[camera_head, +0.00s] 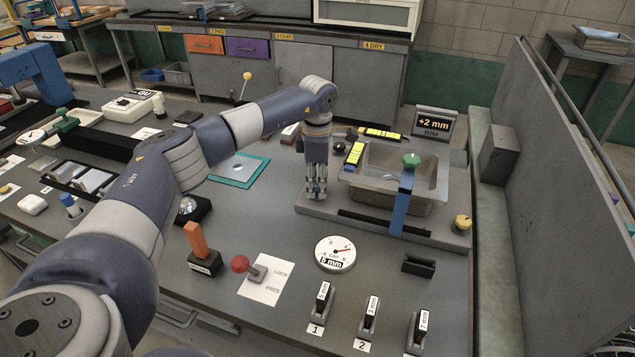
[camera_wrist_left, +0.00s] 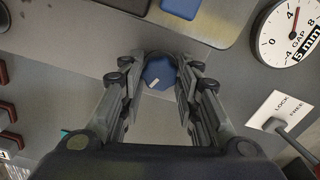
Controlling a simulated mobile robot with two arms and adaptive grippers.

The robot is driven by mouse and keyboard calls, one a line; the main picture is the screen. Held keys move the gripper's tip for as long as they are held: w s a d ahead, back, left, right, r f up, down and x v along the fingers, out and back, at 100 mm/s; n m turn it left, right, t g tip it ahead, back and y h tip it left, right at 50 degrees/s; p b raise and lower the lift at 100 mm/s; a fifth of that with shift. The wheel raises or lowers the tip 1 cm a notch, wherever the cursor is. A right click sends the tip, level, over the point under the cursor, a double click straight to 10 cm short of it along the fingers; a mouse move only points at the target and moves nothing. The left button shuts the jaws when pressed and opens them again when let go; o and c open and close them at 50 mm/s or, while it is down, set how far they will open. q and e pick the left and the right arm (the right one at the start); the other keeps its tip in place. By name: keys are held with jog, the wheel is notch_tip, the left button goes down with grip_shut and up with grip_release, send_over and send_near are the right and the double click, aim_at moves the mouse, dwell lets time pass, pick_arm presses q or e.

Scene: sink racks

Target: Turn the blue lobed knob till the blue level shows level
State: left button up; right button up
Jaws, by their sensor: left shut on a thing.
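My left gripper (camera_head: 316,192) reaches down at the left end of the sink stand (camera_head: 328,213). In the left wrist view its fingers (camera_wrist_left: 160,85) are shut on the blue lobed knob (camera_wrist_left: 158,73), which has a pale mark on its top. In the head view the gripper hides the knob. Two level vials with yellow-green windows lie by the sink basin, one along the back (camera_head: 380,133) and one at the left corner (camera_head: 355,154). My right gripper is not in view.
A display (camera_head: 434,122) reads +2 mm RIM. A blue strap (camera_head: 402,203) with a green knob (camera_head: 411,160) crosses the basin (camera_head: 436,172). A yellow knob (camera_head: 462,222) is at the right. A gap dial (camera_head: 335,253) and a red-balled lever (camera_head: 240,264) stand in front.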

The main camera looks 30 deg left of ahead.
aim_at(317, 187)
pick_arm(q)
jog(key=shift+w+a+r, duration=0.1)
jog(key=shift+w+r, duration=0.05)
jog(key=shift+r, duration=0.2)
jog(key=o, duration=1.1)
jog(key=shift+c, duration=0.2)
jog(key=shift+f, duration=0.15)
notch_tip(317, 187, up, 12)
